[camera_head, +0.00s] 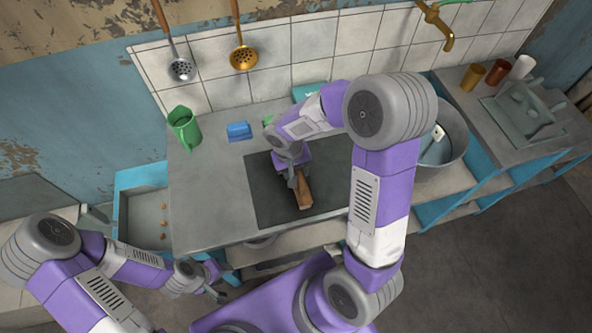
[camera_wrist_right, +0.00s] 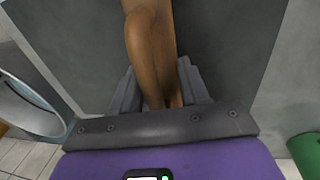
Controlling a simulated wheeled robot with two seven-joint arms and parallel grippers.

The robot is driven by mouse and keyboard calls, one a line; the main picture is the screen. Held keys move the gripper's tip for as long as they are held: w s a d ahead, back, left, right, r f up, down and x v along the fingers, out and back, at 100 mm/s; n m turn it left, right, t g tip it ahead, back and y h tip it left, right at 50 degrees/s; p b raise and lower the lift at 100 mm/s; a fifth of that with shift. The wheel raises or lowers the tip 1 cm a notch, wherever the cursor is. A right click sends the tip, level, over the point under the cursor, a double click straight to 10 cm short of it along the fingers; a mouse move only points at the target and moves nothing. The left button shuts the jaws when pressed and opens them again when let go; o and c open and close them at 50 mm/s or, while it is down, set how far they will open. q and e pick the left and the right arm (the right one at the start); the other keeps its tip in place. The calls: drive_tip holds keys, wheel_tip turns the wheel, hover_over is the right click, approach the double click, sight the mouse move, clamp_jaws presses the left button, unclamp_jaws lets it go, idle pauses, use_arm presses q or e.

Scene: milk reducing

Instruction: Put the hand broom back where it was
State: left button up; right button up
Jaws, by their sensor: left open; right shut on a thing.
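The brown wooden hand broom (camera_head: 304,193) is over the dark plate (camera_head: 267,209) on the grey counter. My right gripper (camera_head: 296,178) is shut on it. In the right wrist view the broom (camera_wrist_right: 152,45) runs up from between the two fingers (camera_wrist_right: 160,92), and only its smooth brown part shows. The fingers and arm hide some of it, and I cannot tell whether it touches the plate. My left gripper (camera_head: 211,288) is open and empty, low at the left in front of the counter.
A green jug (camera_head: 184,128) and a blue object (camera_head: 239,131) stand at the back of the counter. A large metal pot (camera_head: 455,145) is at the right. The counter's left part is clear.

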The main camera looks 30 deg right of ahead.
drive_tip(key=o, duration=1.2)
drive_tip(key=shift+r+p, duration=0.3)
drive_tip(key=shift+p, duration=0.05)
drive_tip(key=r+p, duration=0.1)
drive_tip(key=r, duration=0.2)
drive_tip(key=a+r, duration=0.1)
drive_tip(key=r, duration=0.3)
drive_tip(key=r+p, duration=0.1)
drive_tip(key=r, duration=0.3)
drive_tip(key=shift+w+a+r+p, duration=0.2)
drive_tip(key=shift+a+r+p, duration=0.05)
drive_tip(key=shift+a+p, duration=0.1)
